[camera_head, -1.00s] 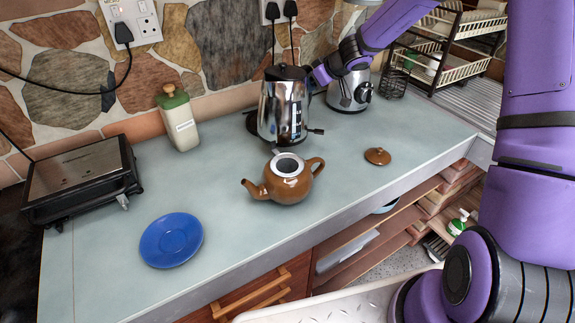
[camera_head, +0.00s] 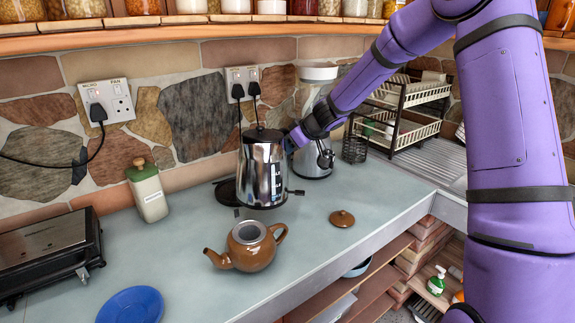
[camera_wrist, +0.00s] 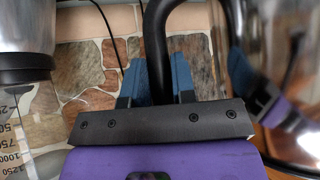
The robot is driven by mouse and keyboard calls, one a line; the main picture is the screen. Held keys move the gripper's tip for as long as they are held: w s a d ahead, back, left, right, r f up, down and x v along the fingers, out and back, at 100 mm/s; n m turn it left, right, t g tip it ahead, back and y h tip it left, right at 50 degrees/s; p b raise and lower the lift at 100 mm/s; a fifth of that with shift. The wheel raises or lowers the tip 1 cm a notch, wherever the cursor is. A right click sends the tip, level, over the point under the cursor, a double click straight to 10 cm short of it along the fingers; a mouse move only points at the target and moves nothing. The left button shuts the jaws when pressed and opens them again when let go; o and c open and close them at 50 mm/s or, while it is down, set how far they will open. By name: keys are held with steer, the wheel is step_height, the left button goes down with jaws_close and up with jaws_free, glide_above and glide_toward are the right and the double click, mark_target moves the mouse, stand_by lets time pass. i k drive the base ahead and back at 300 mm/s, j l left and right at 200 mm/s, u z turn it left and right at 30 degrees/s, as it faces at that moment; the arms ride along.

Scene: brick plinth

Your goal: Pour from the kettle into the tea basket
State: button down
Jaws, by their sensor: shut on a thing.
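The shiny metal kettle (camera_head: 264,172) is upright above the counter, off to the right of its dark base (camera_head: 227,191). My gripper (camera_head: 297,136) is at its right side. In the wrist view my gripper's blue fingers (camera_wrist: 158,82) are closed around the black kettle handle (camera_wrist: 157,40), with the kettle's reflective body (camera_wrist: 285,85) at the right. The brown teapot (camera_head: 254,256) stands in front of the kettle, spout to the left. Its lid is off, and the pale tea basket (camera_head: 247,232) shows in its opening. What is inside the basket cannot be seen.
The brown lid (camera_head: 342,218) lies on the counter (camera_head: 190,240) right of the teapot. A blue plate (camera_head: 131,305), toaster (camera_head: 45,255) and cream bottle (camera_head: 148,192) are to the left.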

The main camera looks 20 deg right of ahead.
mark_target(250, 232)
steer(key=k+l, duration=1)
steer(key=l, duration=0.15)
